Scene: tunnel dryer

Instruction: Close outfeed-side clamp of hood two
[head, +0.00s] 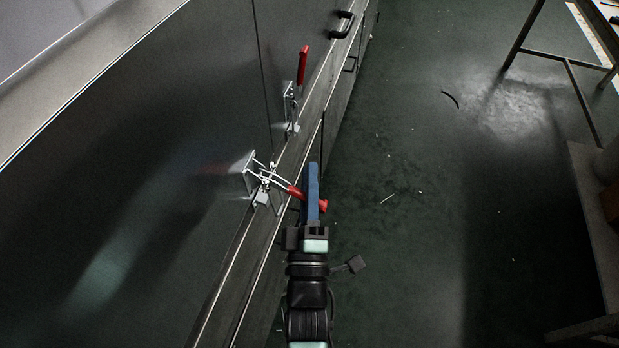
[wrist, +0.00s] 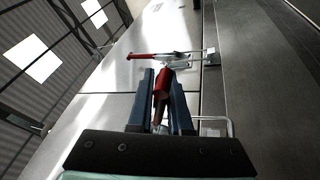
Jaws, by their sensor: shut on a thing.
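The near toggle clamp (head: 263,178) sits on the hood's lower edge, with wire loop and bracket showing. Its red handle (head: 294,191) sticks out to the right, away from the hood. My gripper (head: 312,170) is shut on this handle, with blue fingers either side; the handle's red end shows past them. In the wrist view the red handle (wrist: 162,84) lies between the fingers of my gripper (wrist: 163,75). A second clamp (head: 290,105) farther along has its red handle (head: 302,65) standing up; that handle also shows in the wrist view (wrist: 142,56). No label tells the clamps apart.
The metal hood (head: 130,170) fills the left, with a seam between the two clamps. A black pull handle (head: 344,24) is farther along. The dark green floor (head: 420,240) is open to the right, with small debris. A metal-legged table (head: 565,60) stands at the far right.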

